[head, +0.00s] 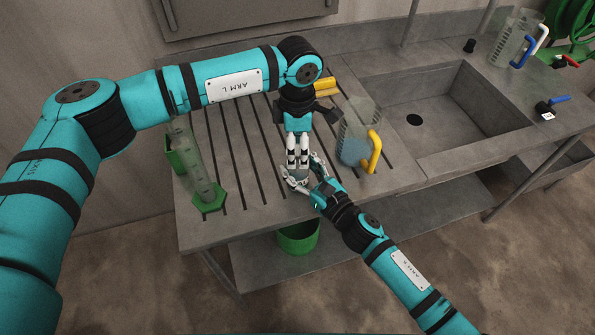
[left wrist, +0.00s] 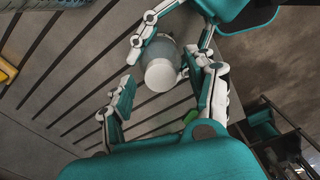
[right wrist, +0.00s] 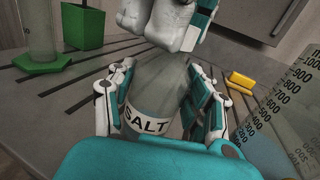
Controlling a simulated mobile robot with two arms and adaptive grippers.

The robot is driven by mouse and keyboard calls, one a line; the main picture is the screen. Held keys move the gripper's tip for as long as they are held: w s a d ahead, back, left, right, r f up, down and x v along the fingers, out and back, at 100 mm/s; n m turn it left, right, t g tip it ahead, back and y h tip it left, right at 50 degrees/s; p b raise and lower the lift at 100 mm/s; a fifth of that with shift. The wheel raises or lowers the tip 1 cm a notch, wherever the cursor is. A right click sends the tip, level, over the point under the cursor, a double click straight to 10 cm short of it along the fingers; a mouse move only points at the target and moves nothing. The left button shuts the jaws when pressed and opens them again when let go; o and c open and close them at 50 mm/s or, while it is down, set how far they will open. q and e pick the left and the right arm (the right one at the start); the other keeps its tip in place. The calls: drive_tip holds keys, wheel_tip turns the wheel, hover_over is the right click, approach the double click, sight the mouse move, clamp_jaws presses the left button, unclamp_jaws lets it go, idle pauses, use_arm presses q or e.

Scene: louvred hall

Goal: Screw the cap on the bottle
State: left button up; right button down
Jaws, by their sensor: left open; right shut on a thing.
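The bottle is a clear, greyish one with a SALT label (right wrist: 147,122). It stands upright over the slatted drainboard (head: 235,165). My right gripper (head: 303,178) is shut around its body; its fingers flank the bottle in the right wrist view (right wrist: 150,95). A white round cap (left wrist: 160,75) shows at the bottle's top in the left wrist view; how far it is seated I cannot tell. My left gripper (head: 298,168) points down over the bottle, open, its fingers on either side of the cap in the left wrist view (left wrist: 167,92). In the head view the fingers mostly hide cap and bottle.
A measuring jug (head: 357,125) with a yellow handle stands close on the right. A clear cylinder on a green base (head: 209,200) and a green box (head: 176,160) stand left. A yellow block (head: 327,87) lies behind. The sink (head: 450,115) is further right.

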use_arm(q)
wheel_tip(320, 180, up, 12)
idle(0.4)
use_arm(e)
drive_tip(key=shift+c, duration=2.3)
unclamp_jaws()
use_arm(q)
drive_tip(key=shift+f, duration=0.1)
use_arm(e)
drive_tip(key=v, duration=1.2)
use_arm(q)
drive_tip(key=shift+d, duration=0.1)
